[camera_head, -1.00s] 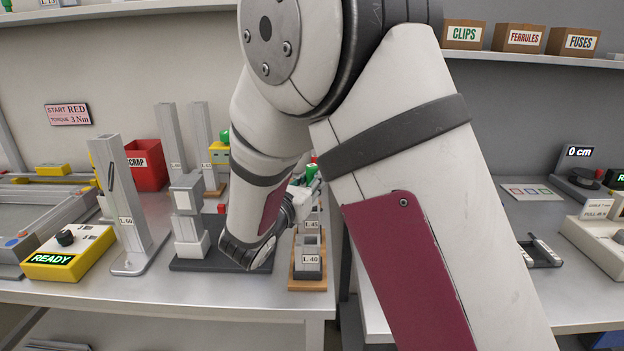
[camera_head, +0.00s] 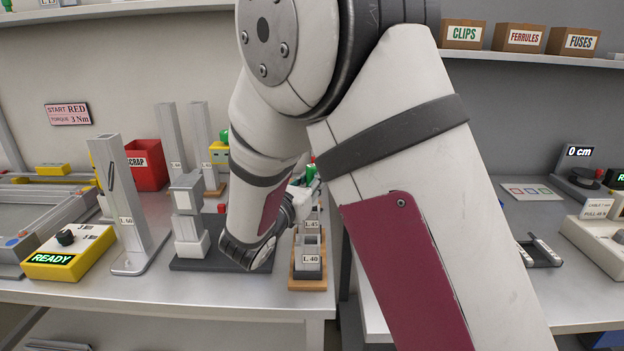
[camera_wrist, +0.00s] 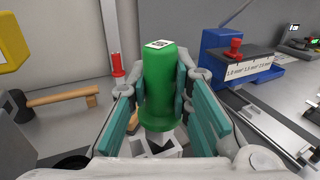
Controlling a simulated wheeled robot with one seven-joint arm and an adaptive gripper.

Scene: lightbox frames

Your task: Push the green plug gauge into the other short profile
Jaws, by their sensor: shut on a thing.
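The green plug gauge (camera_wrist: 165,80) stands roughly upright between the teal finger pads of my gripper (camera_wrist: 162,112) in the wrist view. My gripper is shut on it. Just below its lower end is the open square end of a pale profile (camera_wrist: 138,148); the wrist view does not show clearly whether the tip has entered. In the head view the gauge (camera_head: 310,173) shows only as a small green patch beside my arm. The short profiles marked L 45 (camera_head: 312,226) and L 40 (camera_head: 311,260) stand in a wooden holder (camera_head: 308,285), below the gripper in the picture.
A dark base with a grey upright (camera_head: 188,215) stands left of the holder. A tall L 60 profile (camera_head: 126,205) and a yellow READY box (camera_head: 68,255) are farther left. A red SCRAP bin (camera_head: 147,165) is behind. The wrist view shows a blue block with a red knob (camera_wrist: 235,60) at right.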

